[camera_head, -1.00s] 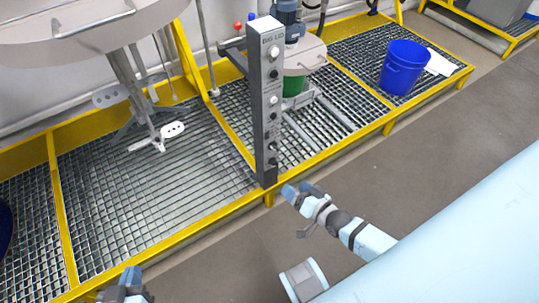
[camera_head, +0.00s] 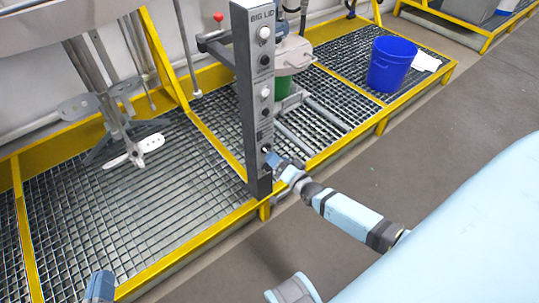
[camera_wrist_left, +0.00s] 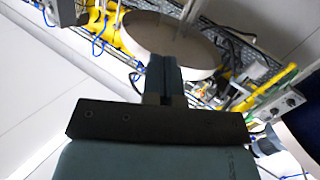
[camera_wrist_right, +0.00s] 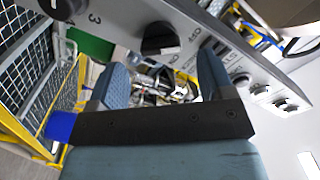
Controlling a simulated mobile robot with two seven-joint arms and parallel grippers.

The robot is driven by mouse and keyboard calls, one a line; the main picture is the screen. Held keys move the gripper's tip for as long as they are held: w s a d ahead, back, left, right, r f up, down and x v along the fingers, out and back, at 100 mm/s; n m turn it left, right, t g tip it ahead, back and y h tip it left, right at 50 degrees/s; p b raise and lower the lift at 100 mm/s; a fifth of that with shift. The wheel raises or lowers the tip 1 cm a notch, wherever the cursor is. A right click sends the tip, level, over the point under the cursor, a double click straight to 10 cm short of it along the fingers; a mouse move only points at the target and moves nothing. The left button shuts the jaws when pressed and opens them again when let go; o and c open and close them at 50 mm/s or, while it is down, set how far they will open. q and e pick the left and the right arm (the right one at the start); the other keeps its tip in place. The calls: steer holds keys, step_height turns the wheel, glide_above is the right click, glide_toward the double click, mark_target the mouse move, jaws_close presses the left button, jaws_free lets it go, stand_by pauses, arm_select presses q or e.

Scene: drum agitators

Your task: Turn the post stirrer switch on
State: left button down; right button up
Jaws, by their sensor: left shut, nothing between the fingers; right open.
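The grey control post (camera_head: 243,75), labelled BIG LID at its top, stands at the platform's front edge with several white and black knobs down its face. My right gripper (camera_head: 271,160) is at the lower part of that face, by the lowest controls, which it partly hides. In the right wrist view the open fingers (camera_wrist_right: 163,75) point at the panel. A black rotary knob (camera_wrist_right: 160,38) shows beyond and between their tips, apart from them as far as I can tell. My left gripper (camera_head: 100,287) is shut and empty, low at the left, away from the post.
A second black knob (camera_wrist_right: 65,6) with numbers beside it is near the left finger in the right wrist view. Yellow-framed grating (camera_head: 160,200) surrounds the post. A stirrer (camera_head: 110,115) hangs at left; a blue bucket (camera_head: 391,63) stands at right. The floor in front is clear.

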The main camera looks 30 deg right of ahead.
mark_target(268, 150)
arm_select(q)
steer(key=shift+d+r+t+h+b, duration=0.2)
steer(key=shift+d+r+t+b, duration=0.05)
steer(key=shift+r, duration=0.35)
steer(key=shift+d+r+t+h+b, duration=0.2)
steer(key=shift+r+t, duration=0.05)
steer(key=shift+r, duration=0.35)
arm_select(e)
steer(key=shift+w+a, duration=0.2)
steer(key=shift+w, duration=2.1)
arm_select(q)
steer(key=shift+w, duration=0.1)
arm_select(e)
steer(key=c, duration=0.9)
